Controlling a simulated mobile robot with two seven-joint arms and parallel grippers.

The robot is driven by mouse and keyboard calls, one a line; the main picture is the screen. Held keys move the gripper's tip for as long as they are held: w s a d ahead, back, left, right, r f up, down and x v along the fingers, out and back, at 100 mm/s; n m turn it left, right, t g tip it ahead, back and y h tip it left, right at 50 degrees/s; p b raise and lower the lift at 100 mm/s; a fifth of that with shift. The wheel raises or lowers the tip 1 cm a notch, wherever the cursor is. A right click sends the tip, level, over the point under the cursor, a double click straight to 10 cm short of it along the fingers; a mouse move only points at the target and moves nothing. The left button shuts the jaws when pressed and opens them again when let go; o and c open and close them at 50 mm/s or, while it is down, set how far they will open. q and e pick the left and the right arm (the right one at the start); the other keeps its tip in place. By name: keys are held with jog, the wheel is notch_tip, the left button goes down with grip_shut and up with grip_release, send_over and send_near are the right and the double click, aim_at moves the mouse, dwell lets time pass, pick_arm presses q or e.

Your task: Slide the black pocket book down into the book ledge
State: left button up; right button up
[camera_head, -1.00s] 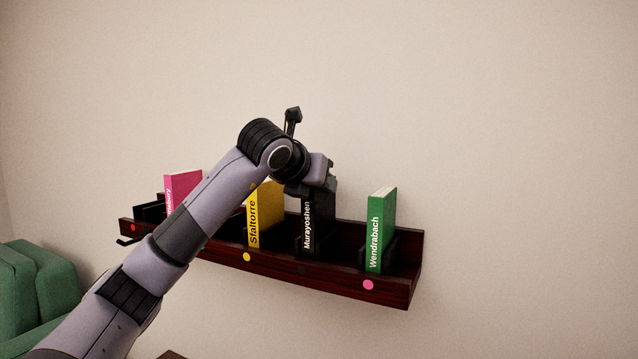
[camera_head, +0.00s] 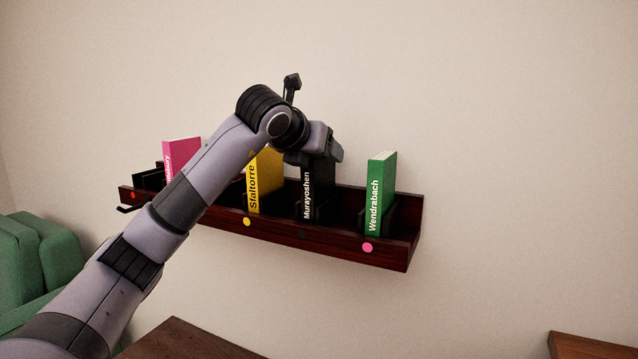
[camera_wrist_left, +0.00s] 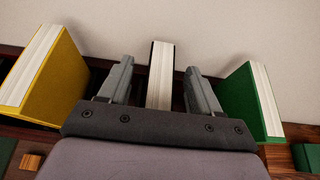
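The black pocket book (camera_head: 308,190), lettered Murayoshen, stands upright in the book ledge (camera_head: 330,252), between the yellow and green books. A dark dot (camera_head: 301,234) marks the ledge front below it. My left gripper (camera_head: 318,160) is over the book's top, and its body hides that top in the head view. In the left wrist view the book's pale page edge (camera_wrist_left: 161,75) stands between my two fingers (camera_wrist_left: 160,85). A gap shows on each side, so the gripper is open around the book. My right gripper is not in view.
A yellow book (camera_head: 268,180) and a green book (camera_head: 383,190) stand close on either side in the ledge. A pink book (camera_head: 182,152) is farther left, partly behind my arm. A green seat (camera_head: 35,265) and brown wooden tops (camera_head: 185,342) are below.

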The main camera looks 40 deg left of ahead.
pick_arm(q)
jog(key=v, duration=0.7)
jog(key=shift+b, duration=0.35)
jog(key=shift+s, duration=0.15)
